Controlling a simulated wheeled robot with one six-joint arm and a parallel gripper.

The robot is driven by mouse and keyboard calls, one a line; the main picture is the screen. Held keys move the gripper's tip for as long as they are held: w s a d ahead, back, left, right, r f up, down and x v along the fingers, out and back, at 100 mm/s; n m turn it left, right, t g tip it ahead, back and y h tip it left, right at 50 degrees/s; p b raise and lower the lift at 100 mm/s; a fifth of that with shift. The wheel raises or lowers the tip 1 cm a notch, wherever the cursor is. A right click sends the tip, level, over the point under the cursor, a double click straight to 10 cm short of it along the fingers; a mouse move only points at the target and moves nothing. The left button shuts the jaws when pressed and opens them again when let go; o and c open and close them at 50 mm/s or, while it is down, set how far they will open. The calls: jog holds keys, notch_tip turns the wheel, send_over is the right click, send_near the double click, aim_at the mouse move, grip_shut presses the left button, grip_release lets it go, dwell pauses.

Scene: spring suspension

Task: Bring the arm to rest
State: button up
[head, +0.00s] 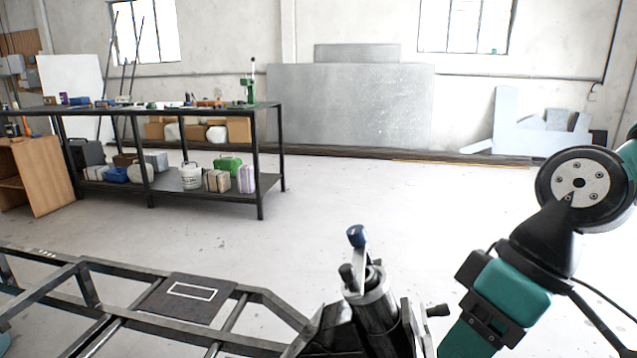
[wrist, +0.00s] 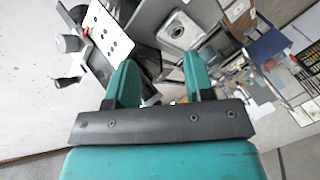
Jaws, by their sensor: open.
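My gripper (wrist: 160,62) shows in the wrist view with two teal fingers spread apart. Nothing is visible held between them. In the head view my teal and black arm comes in from the right and reaches down to the bottom edge, where the fingertips are not visible. To its left stands a metal cylinder assembly (head: 372,290) with a blue-capped lever (head: 357,236). It sits on the end of a dark metal frame (head: 265,298). In the wrist view, a white plate with dark holes (wrist: 108,33) and a grey metal unit (wrist: 183,30) lie beyond the fingers.
A dark plate with a white rectangle outline (head: 188,296) lies on the frame. A black workbench (head: 262,160) with tools and several containers stands at the back left, beside a wooden cabinet (head: 38,172). Grey panels (head: 350,105) lean on the far wall. The middle floor is clear.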

jog(key=s+h, duration=0.1)
jog(key=s, duration=0.3)
notch_tip(320, 180, up, 13)
jog(key=m+p, duration=0.1)
jog(key=p, duration=1.1)
jog(key=shift+s+a+t, duration=0.15)
jog(key=shift+s+t, duration=0.1)
jog(key=shift+t, duration=0.05)
jog(key=shift+f, duration=0.1)
